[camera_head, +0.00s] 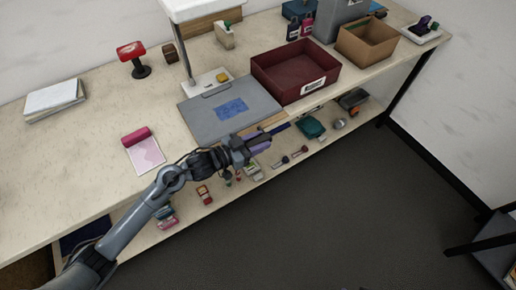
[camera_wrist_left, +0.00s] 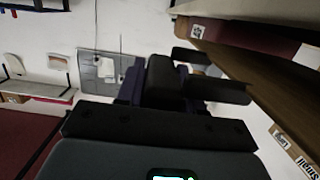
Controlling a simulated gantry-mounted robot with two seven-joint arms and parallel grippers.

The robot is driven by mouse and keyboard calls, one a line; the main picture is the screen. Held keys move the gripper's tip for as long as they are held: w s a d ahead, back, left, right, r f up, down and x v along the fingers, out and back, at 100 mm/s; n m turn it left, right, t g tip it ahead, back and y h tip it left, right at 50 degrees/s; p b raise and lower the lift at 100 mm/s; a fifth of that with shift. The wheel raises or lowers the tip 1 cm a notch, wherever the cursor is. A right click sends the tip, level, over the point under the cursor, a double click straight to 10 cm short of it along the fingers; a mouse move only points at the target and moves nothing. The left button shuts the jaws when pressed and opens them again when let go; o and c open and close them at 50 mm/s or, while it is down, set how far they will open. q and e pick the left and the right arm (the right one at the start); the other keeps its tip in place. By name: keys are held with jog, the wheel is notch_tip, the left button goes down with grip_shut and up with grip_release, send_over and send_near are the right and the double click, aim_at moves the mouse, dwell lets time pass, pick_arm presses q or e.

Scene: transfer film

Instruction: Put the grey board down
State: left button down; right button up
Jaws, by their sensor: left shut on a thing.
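The grey board (camera_head: 205,117) is flat and roughly level over the long table, with a blue patch near its middle. In the head view my left gripper (camera_head: 268,138) is at the board's front edge, close to the table's front edge. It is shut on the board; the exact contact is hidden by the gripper. In the left wrist view the dark fingers of my left gripper (camera_wrist_left: 195,85) fill the middle, and the grip itself is hard to make out. I cannot tell whether the whole board rests on the table. My right gripper is not in view.
A dark red box (camera_head: 291,75) stands just right of the board, with a cardboard box (camera_head: 366,42) beyond. A white stand (camera_head: 207,83) is behind the board. A pink roll (camera_head: 136,137) lies to the left. A lower shelf (camera_head: 300,155) holds several small items.

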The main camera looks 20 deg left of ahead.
pick_arm(q)
notch_tip(320, 180, down, 4)
jog(key=shift+r+b, duration=0.1)
jog(key=shift+b, duration=0.3)
jog(key=c, duration=0.7)
grip_release()
